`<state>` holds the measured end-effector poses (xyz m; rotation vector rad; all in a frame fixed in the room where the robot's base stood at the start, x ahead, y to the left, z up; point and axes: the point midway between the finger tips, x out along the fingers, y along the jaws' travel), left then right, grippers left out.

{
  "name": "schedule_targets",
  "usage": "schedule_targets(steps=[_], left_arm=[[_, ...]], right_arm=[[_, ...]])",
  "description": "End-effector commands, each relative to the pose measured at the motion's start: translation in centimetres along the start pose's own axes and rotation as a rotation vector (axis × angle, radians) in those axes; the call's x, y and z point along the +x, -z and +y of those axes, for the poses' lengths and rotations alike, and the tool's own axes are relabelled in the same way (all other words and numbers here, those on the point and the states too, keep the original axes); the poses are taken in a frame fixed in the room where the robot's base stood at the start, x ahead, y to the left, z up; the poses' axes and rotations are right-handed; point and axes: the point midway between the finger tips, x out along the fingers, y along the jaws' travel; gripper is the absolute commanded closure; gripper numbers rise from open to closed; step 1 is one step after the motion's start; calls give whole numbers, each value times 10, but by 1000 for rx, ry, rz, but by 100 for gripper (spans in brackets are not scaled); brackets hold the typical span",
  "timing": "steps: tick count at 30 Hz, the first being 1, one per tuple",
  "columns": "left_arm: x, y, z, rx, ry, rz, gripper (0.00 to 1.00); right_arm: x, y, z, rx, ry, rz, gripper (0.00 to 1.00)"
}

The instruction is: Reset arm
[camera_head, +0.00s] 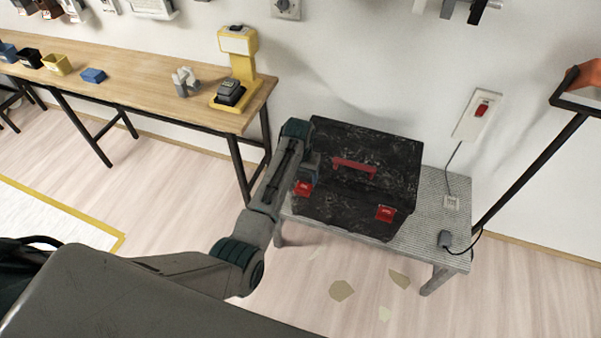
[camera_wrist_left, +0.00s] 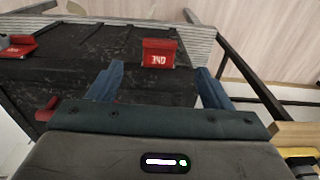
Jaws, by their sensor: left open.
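My left arm reaches in from the left in the head view. Its gripper (camera_head: 310,168) is beside the left side of a black toolbox (camera_head: 372,205) with a red handle (camera_head: 354,168) and red latches. In the left wrist view the two blue fingers of the gripper (camera_wrist_left: 160,84) are apart with nothing between them. The dark toolbox (camera_wrist_left: 85,60) and a red latch (camera_wrist_left: 159,52) show beyond them. I cannot tell whether the fingers touch the box. My right gripper is not in view.
The toolbox stands on a small grey table (camera_head: 445,225), where a plug (camera_head: 444,238) lies at right. A wooden bench (camera_head: 140,80) at left holds a yellow device (camera_head: 239,60), a blue block (camera_head: 93,75) and small bins. Scraps (camera_head: 341,290) lie on the floor.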

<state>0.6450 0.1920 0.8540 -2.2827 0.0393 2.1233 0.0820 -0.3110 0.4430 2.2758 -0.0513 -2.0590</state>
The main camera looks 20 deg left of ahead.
Motion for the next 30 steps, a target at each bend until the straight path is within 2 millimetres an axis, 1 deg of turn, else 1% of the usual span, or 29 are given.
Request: schedule_targets(steps=[3, 6, 20, 22, 23, 26, 29, 30], left_arm=[[-10, 0, 0, 0, 0, 2, 27], [-14, 0, 0, 0, 0, 0, 27], [-15, 0, 0, 0, 0, 0, 27], [-12, -1, 0, 0, 0, -1, 27], [-7, -3, 0, 0, 1, -2, 27], [23, -16, -4, -1, 3, -6, 27], [78, -43, -10, -2, 8, -10, 27], [104, -58, -13, -3, 11, -10, 27]], right_arm=[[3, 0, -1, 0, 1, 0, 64], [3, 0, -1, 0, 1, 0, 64], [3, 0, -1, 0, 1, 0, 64], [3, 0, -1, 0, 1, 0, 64], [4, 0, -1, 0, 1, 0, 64], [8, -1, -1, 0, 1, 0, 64], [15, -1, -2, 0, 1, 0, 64], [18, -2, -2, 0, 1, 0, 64]])
